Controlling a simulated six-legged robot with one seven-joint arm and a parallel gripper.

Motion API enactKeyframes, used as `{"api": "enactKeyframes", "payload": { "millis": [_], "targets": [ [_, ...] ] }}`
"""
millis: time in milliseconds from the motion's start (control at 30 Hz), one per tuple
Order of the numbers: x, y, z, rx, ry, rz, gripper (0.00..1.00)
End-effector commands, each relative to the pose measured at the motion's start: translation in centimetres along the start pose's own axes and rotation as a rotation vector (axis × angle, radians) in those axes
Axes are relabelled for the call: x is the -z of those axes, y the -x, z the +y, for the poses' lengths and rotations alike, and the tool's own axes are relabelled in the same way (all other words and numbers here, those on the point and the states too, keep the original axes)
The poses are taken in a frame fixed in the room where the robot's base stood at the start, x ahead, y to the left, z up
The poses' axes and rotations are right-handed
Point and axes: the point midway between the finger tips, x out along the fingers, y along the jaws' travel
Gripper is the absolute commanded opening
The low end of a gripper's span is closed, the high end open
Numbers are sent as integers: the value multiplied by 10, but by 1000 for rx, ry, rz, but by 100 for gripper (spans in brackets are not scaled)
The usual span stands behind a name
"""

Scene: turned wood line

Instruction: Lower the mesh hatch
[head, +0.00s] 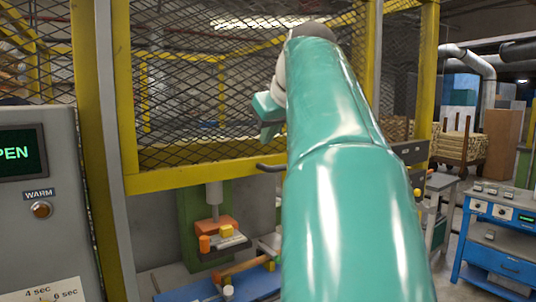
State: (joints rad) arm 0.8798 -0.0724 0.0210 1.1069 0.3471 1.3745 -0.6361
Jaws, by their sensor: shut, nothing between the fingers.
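The mesh hatch (190,176) is a yellow frame with dark diamond mesh, upright in the head view. Its lower bar hangs above an opening, so the hatch stands raised. A dark handle (268,168) sticks out from the lower bar, and its right part is hidden behind my arm. My gripper (266,116) is partly hidden by my teal arm and shows in front of the mesh, above the handle and apart from it. It is shut and holds nothing.
Below the hatch is a press (213,195) with orange and yellow blocks. A blue cabinet (500,245) stands at right, wood stacks (461,146) behind.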

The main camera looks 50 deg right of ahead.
Motion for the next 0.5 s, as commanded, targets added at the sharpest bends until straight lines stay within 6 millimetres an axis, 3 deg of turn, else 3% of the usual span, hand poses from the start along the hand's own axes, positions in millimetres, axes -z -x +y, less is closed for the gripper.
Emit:
{"api": "enactKeyframes", "payload": {
  "millis": [33, 233, 500],
  "targets": [
    [-1, -12, 0, 3, -1, -4, 0],
    [-18, -31, -1, 3, 0, -1, 0],
    [-27, -40, -1, 2, 2, 1, 0]
  ]
}}
